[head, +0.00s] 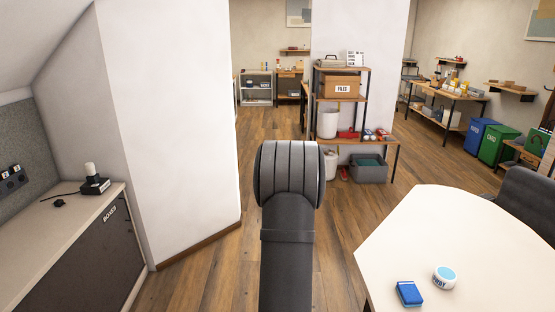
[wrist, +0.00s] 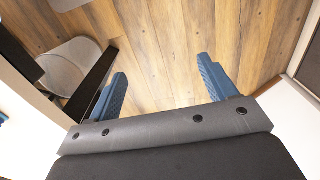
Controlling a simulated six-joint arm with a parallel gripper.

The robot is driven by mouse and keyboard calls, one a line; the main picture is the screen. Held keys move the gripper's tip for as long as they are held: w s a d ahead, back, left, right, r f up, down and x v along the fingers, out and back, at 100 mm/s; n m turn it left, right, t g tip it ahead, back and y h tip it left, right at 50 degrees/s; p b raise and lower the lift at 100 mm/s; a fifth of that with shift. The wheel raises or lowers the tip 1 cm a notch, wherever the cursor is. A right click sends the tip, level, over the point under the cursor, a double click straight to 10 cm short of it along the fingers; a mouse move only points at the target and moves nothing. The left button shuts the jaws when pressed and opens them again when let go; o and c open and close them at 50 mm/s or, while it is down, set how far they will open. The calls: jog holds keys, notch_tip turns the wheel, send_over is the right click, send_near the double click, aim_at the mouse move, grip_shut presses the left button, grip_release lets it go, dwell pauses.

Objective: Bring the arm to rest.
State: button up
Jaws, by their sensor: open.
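My gripper (wrist: 160,68) shows in the wrist view with its two blue ribbed fingers spread wide apart. It is open and nothing is between the fingers. Below it there is wooden floor (wrist: 165,30). In the head view my dark grey arm rises from the bottom middle and ends in a thick rounded joint; the gripper itself is hidden there.
A pale table (head: 440,225) at the right bears a blue block (head: 409,293) and a round tin (head: 445,278). A counter (head: 50,235) stands at the left, beside a white wall (head: 165,120). A shelf rack (head: 343,101) stands ahead. Floor around my arm is clear.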

jog(key=shift+s+a+f, duration=0.15)
jog(key=shift+s+a, duration=0.05)
jog(key=shift+a, duration=0.5)
jog(key=shift+s+a+f, duration=0.1)
jog(key=shift+s+a, duration=0.1)
jog(key=shift+a, duration=0.5)
jog(key=w+d+r, duration=0.1)
jog(key=d, duration=0.9)
jog(key=w+d+r, duration=0.1)
jog(key=d+r, duration=0.1)
jog(key=d, duration=0.8)
jog(key=shift+d+r, duration=0.15)
jog(key=shift+r, duration=0.1)
jog(key=shift+w, duration=0.1)
